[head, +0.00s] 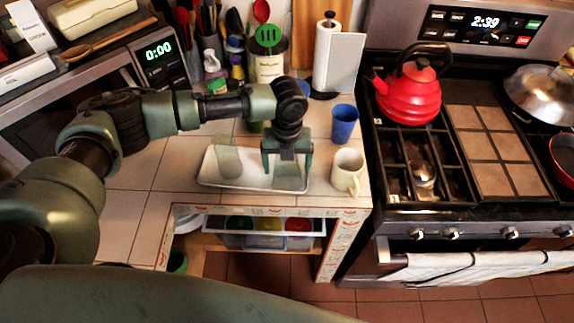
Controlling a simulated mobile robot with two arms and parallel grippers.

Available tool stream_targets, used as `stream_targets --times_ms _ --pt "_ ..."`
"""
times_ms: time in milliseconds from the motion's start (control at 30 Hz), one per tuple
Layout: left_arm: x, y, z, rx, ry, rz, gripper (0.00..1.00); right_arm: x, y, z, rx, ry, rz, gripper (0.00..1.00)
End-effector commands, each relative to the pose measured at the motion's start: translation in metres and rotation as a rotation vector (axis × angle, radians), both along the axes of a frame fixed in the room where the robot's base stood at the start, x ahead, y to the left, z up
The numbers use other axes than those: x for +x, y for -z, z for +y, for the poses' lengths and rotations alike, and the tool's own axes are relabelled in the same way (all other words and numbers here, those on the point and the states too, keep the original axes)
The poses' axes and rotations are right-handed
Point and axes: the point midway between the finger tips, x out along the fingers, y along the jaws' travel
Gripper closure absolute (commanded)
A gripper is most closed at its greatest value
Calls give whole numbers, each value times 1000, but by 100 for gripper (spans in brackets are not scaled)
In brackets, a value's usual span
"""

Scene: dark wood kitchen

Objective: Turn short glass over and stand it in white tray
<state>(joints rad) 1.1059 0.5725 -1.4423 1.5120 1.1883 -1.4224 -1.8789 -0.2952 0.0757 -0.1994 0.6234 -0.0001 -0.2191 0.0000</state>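The white tray (205,172) is a shallow rectangular dish on the tiled counter. A short, see-through, greenish glass (228,157) appears in the tray's left half. Its outline is faint, and I cannot tell which end is up. My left gripper (287,172) points down over the tray's right half, to the right of the glass. Its fingers are apart, with tray showing between them and nothing visible held. My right gripper is out of view.
A white mug (347,172) stands just right of the tray, with a blue cup (344,123) behind it. A paper towel roll (337,62) and a utensil crock (268,66) stand at the back. The stove with a red kettle (409,92) is right. The counter left of the tray is clear.

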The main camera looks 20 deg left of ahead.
Motion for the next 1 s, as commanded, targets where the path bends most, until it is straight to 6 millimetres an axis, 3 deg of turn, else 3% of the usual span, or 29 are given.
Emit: stream_targets --times_ms 33,267,667,867,1000 --pt "0 0 0 0 0 0 31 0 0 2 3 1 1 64" --pt "0 -1 0 -1 0 -1 95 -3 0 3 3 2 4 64" --pt "1 -11 0 -1 1 -3 95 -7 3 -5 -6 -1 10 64" --pt "2 -44 0 -3 1 -6 95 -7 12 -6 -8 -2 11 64" --pt "2 -83 -1 -4 1 -8 95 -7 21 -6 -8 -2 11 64"
